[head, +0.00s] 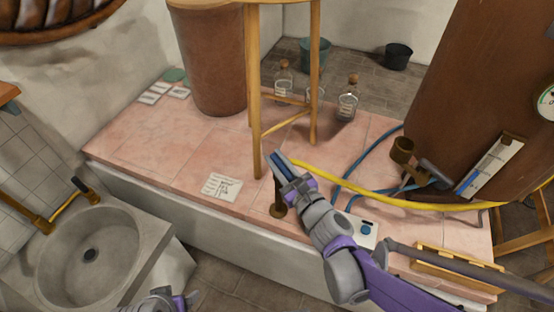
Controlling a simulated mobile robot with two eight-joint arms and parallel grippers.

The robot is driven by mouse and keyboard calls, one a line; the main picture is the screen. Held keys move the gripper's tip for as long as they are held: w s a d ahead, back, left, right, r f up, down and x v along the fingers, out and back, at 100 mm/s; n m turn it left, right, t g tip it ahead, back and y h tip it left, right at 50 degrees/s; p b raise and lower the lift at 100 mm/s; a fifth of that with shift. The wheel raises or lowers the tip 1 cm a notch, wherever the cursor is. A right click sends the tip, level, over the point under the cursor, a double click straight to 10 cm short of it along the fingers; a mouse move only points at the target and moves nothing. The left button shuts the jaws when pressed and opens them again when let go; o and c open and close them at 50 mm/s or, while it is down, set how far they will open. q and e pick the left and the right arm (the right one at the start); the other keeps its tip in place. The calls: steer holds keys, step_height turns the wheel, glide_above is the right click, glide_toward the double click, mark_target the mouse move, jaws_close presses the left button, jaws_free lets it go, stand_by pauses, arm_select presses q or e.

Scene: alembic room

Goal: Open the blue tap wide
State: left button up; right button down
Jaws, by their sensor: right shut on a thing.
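My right gripper (279,163) is at the middle of the pink tiled ledge, shut on a small blue part that looks like the handle of the blue tap. A short brass post (278,204) with a round foot stands on the ledge just below it. The fingers hide most of the handle, so how far it is turned cannot be told. Part of my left gripper (165,301) shows at the bottom edge, below the sink; its fingers are not clear.
A yellow hose (400,196) and a blue hose (365,163) run right toward a large brown vessel (455,90) with a brass fitting (402,152). A wooden stand (255,100) rises close behind the gripper, near glass bottles (347,105). A stone sink (70,270) is at left.

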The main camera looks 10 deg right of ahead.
steer(key=c, duration=0.8)
jaws_free()
steer(key=shift+o, duration=0.2)
steer(key=shift+s, duration=0.1)
steer(key=p+v, duration=0.1)
steer(key=v, duration=0.9)
steer(key=shift+s+d, duration=0.15)
steer(key=shift+s, duration=0.15)
